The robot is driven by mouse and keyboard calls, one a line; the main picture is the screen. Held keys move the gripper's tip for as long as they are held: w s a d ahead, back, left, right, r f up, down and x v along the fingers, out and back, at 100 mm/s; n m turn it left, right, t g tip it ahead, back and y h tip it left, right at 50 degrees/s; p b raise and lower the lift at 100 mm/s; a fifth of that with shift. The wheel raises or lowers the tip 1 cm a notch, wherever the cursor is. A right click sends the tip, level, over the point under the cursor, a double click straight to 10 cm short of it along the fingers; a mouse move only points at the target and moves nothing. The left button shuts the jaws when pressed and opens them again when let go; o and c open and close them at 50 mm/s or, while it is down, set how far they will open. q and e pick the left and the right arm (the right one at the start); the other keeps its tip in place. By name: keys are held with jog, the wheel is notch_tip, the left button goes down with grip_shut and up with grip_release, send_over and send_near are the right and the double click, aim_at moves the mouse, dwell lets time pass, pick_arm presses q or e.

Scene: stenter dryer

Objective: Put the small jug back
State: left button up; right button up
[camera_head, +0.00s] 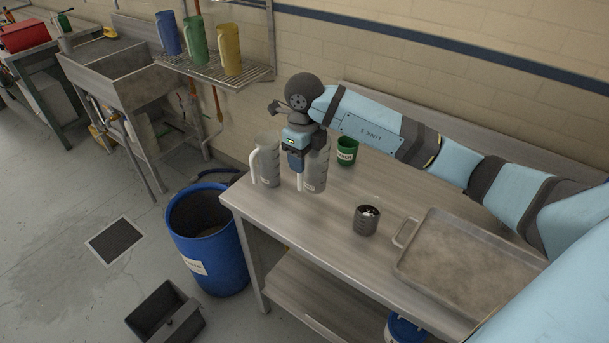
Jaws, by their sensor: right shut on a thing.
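My right gripper (296,167) is shut on the white handle of a grey measuring jug (317,170), which I take for the small jug. The jug is upright over the left end of the steel table (290,215). I cannot tell whether its base touches the tabletop. A similar grey jug (268,166) with a white handle stands close to its left, near the table's left edge. The gripper hides part of the held jug's upper side. My left gripper is not in view.
A green labelled cup (347,151), a dark metal cup (366,220) and a tray (460,265) are on the table. Blue, green and yellow jugs (229,50) stand on a wire wall shelf (200,72). A blue barrel (215,260) stands left of the table.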

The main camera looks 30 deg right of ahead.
aim_at(311, 169)
notch_tip(311, 169, down, 7)
jog(key=shift+p, duration=0.4)
jog(key=o, duration=1.2)
jog(key=shift+o, duration=0.2)
